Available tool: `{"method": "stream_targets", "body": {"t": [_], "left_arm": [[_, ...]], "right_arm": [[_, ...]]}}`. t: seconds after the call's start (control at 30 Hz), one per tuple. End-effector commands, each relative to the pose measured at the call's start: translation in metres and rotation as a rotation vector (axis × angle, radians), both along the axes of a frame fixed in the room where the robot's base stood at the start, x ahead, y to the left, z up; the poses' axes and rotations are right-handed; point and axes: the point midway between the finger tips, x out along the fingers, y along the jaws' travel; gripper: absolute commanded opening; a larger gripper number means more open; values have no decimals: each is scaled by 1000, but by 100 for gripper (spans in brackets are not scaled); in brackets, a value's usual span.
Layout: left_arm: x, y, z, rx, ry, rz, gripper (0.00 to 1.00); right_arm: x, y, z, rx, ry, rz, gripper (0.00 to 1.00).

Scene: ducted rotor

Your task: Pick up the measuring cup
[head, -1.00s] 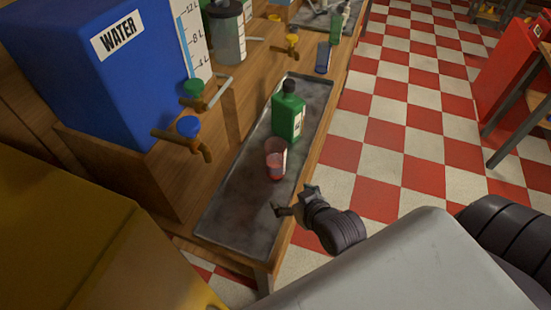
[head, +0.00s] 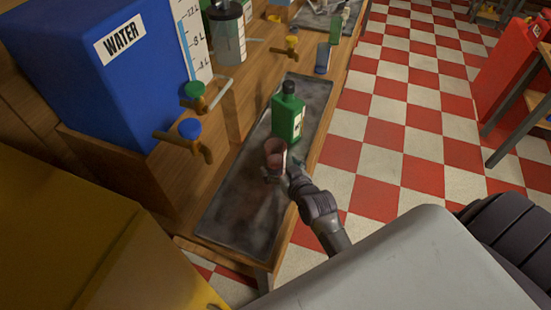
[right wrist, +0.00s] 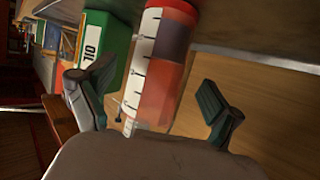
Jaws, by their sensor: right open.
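The measuring cup (head: 273,155) is a small clear cup with a reddish tint, standing on the dark metal tray in the head view. In the right wrist view the cup (right wrist: 160,65) shows a white scale with marks and lies between the two spread fingers. My right gripper (head: 283,175) is open at the near side of the cup; in the right wrist view the gripper (right wrist: 150,105) has a finger on either side of it. I cannot tell whether a finger touches it. My left gripper is not in view.
A green bottle (head: 288,115) with a dark cap stands just behind the cup; the bottle (right wrist: 105,55) is labelled OIL. The tray (head: 240,215) has free room at its near end. A blue water tank (head: 90,70) with taps (head: 190,135) stands left. Checkered floor lies right.

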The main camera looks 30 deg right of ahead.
Motion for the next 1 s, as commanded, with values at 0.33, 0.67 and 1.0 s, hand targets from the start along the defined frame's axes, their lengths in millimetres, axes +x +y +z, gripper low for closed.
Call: {"method": "stream_targets", "body": {"t": [0.33,0.67,1.0], "left_arm": [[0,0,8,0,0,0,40],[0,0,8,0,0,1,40],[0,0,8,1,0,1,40]], "right_arm": [[37,-5,-22,0,0,0,92],[39,-5,-23,-1,0,0,80],[38,-5,-23,-1,1,0,24]]}}
